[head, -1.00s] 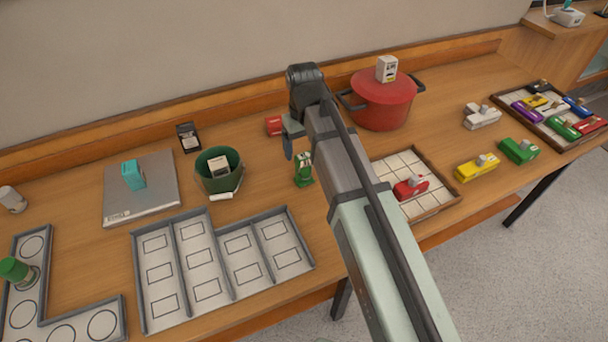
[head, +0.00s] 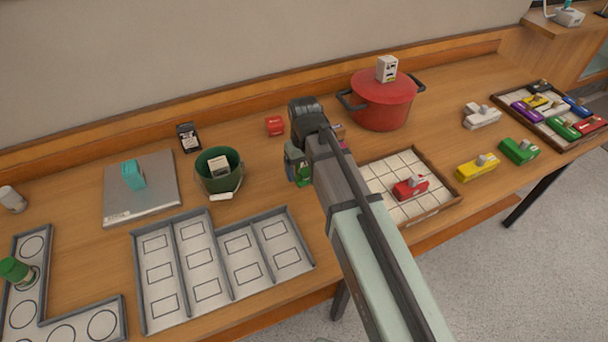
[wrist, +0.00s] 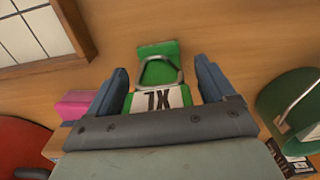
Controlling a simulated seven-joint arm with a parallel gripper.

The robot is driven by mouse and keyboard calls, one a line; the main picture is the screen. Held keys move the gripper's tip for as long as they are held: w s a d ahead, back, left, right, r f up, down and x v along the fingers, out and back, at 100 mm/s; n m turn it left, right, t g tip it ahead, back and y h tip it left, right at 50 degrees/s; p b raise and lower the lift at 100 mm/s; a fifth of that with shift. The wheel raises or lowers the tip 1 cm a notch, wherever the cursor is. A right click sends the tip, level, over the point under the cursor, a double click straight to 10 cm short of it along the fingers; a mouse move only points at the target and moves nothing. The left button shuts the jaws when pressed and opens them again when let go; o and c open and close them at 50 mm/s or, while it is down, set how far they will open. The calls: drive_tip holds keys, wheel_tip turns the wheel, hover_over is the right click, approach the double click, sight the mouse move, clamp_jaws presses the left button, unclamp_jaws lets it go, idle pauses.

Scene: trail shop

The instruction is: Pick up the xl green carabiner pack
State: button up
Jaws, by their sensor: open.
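The xl green carabiner pack (head: 304,178) is on the table between the green bucket and the tiled tray, mostly hidden behind my gripper in the head view. In the wrist view the green pack (wrist: 158,48) shows a grey carabiner and a white label reading XL. My gripper (wrist: 160,68) is open, with one blue-grey finger on each side of the pack and visible gaps at the fingertips. In the head view my gripper (head: 296,162) is right over the pack. Whether the fingers touch it lower down is hidden.
The green bucket (head: 211,181) stands left of the pack, and the tiled tray (head: 438,210) stands right. A red pot (head: 382,105) and small red box (head: 275,126) are behind. A pink item (wrist: 78,103) lies near the gripper. A grey divided tray (head: 172,322) is in front.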

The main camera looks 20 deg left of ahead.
drive_tip(key=shift+f, duration=0.2)
drive_tip(key=c, duration=1.1)
drive_tip(key=shift+r, duration=0.15)
